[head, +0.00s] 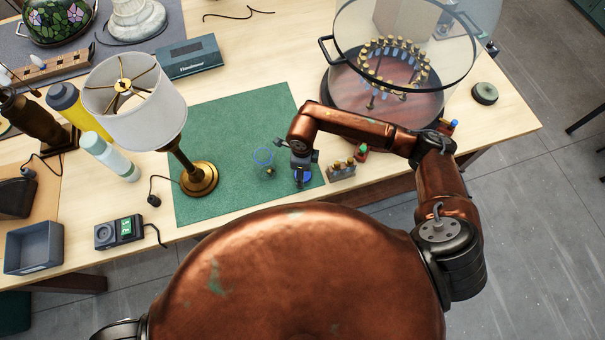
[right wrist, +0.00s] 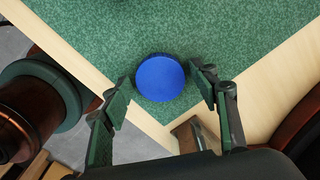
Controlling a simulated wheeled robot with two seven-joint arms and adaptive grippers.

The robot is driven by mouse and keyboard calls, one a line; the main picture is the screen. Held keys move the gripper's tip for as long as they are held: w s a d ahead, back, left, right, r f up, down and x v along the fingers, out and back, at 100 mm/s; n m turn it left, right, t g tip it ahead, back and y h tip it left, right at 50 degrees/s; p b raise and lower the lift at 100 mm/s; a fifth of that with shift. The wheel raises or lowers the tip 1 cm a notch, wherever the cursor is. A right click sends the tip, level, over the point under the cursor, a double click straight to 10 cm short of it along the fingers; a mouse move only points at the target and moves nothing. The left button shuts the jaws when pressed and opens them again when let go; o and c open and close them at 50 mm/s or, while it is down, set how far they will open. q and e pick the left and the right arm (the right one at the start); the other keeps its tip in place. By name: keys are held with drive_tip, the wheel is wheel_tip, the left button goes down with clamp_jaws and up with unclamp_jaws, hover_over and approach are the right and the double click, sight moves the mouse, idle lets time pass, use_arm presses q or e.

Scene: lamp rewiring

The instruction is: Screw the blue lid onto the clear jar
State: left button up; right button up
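The blue lid (right wrist: 160,77) lies on the green mat, near its edge, and shows as a round blue disc in the right wrist view. It is partly hidden under my gripper in the head view (head: 303,179). My right gripper (right wrist: 161,84) is open and points down at the lid, with one finger on each side and a gap to each. It also shows in the head view (head: 301,168). The clear jar (head: 264,166), with a blue rim, stands upright and open on the mat, just left of my right gripper. My left gripper is not in view.
The green mat (head: 230,125) is mostly clear. A brass lamp (head: 199,178) with a white shade stands at its left. A small wooden rack (head: 341,171) is close right of my gripper. A large glass-covered stand (head: 345,100) is behind my right arm.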

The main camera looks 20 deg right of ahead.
drive_tip(key=c, duration=0.5)
drive_tip(key=shift+r, duration=0.55)
wheel_tip(320, 180, up, 2)
drive_tip(key=shift+d+r+b, duration=0.15)
drive_tip(key=shift+b, duration=0.4)
drive_tip(key=s+d+r+b, duration=0.2)
drive_tip(key=s+d+r, duration=0.7)
drive_tip(key=s, duration=0.1)
drive_tip(key=shift+s+r, duration=0.15)
drive_tip(key=shift+r, duration=0.15)
drive_tip(key=shift+d, duration=0.1)
